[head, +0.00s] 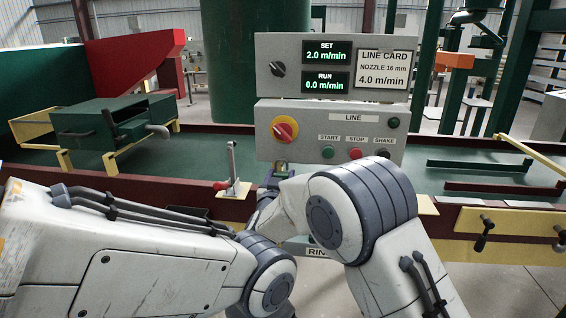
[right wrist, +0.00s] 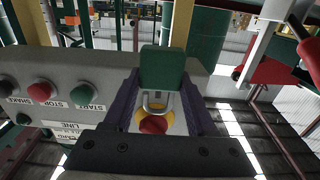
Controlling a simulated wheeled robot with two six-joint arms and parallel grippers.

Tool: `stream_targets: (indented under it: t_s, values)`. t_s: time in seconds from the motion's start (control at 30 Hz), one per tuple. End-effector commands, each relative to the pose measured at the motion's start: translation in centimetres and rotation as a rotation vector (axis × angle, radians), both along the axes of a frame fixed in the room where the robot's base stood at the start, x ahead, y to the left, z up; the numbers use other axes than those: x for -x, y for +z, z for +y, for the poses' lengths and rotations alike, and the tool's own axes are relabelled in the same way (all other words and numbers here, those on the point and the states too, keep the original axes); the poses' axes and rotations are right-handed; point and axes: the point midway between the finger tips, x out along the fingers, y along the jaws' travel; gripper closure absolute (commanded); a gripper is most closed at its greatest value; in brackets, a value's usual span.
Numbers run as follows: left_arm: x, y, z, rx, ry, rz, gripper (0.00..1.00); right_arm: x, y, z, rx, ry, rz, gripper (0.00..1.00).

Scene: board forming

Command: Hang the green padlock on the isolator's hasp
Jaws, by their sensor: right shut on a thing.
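The green padlock (right wrist: 162,68) is held between the purple fingers of my right gripper (right wrist: 160,98) in the right wrist view. Its metal shackle (right wrist: 150,103) points toward the isolator's red knob (right wrist: 152,124) on a yellow plate and overlaps it in the picture. I cannot tell whether the shackle touches the hasp. In the head view the isolator (head: 285,129) is on the left of the lower grey panel, with my right gripper (head: 277,175) just below it. The hasp is not clear in either view. My left gripper is hidden behind the arms.
The lower grey panel (head: 370,125) carries START, STOP and SHAKE buttons right of the isolator. A display panel (head: 263,50) stands above it. A toggle clamp with a red tip (head: 221,186) stands left of my right gripper. My two arms are close together in front.

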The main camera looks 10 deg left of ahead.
Motion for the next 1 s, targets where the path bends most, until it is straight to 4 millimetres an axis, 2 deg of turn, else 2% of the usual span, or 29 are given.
stream_targets:
  t_s: [0.37, 1.0]
  values:
    - [0.0, 0.0, 0.0, 0.000, 0.000, 0.000, 0.50, -0.1, 0.0, 0.0, 0.000, 0.000, -0.001, 1.00]
    - [0.0, 0.1, 0.0, 0.000, 0.000, 0.000, 0.50, -1.6, -0.1, 0.0, -0.001, 0.000, -0.001, 1.00]
